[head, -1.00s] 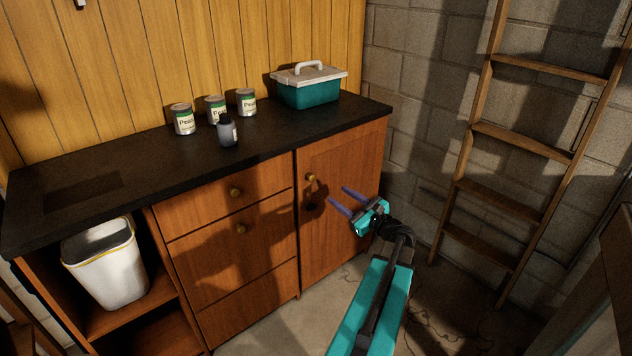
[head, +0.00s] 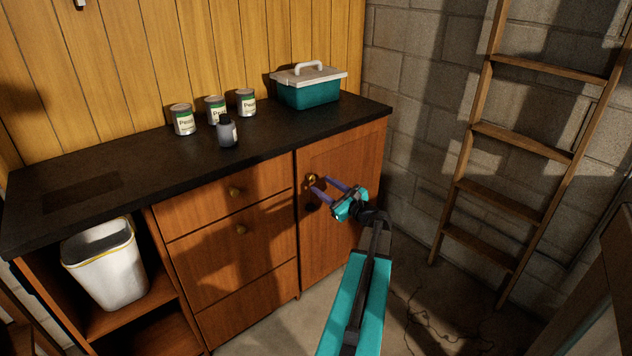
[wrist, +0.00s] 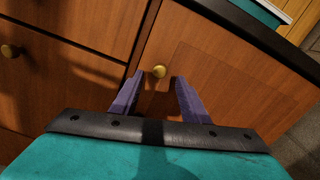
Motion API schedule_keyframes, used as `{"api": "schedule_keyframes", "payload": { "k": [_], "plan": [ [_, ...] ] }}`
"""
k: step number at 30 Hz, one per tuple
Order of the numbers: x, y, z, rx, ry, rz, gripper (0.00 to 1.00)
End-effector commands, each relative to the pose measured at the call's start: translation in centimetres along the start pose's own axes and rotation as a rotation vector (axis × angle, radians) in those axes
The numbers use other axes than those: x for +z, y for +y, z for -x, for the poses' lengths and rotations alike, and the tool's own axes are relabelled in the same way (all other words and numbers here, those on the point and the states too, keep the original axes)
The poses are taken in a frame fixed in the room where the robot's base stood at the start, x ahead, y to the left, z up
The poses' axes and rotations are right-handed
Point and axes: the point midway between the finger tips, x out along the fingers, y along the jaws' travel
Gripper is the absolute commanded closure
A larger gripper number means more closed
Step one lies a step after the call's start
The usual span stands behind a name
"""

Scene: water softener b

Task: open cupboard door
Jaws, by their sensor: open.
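The cupboard door (head: 343,228) is a shut brown wooden panel at the right end of the counter unit. Its round brass knob (head: 312,179) sits near its upper left corner. My gripper (head: 320,187) is open, with its two purple fingers pointing at the door close to the knob. In the wrist view the knob (wrist: 159,71) shows just beyond and between the fingertips of my gripper (wrist: 156,78). The fingers do not appear to touch the knob, though the exact gap is hard to tell.
Drawers (head: 225,205) with brass knobs adjoin the door on the left. A wooden ladder (head: 520,140) leans on the block wall at right. Floor in front is clear.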

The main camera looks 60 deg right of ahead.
Motion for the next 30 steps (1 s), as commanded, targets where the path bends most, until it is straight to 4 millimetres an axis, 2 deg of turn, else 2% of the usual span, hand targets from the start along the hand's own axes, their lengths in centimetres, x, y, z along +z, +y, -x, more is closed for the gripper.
{"api": "schedule_keyframes", "payload": {
  "k": [6, 12, 24, 26, 30],
  "plan": [
    [-0.1, -0.1, -3.2, 0.001, 0.0, 0.0, 0.59],
    [-0.1, 0.0, -4.8, 0.001, 0.0, 0.0, 0.59],
    [0.0, 0.0, -5.2, -0.001, 0.001, 0.0, 0.59],
    [0.0, 0.0, -5.2, -0.001, 0.001, 0.0, 0.67],
    [0.0, 0.0, -5.2, -0.001, 0.001, 0.0, 0.91]
  ]
}}
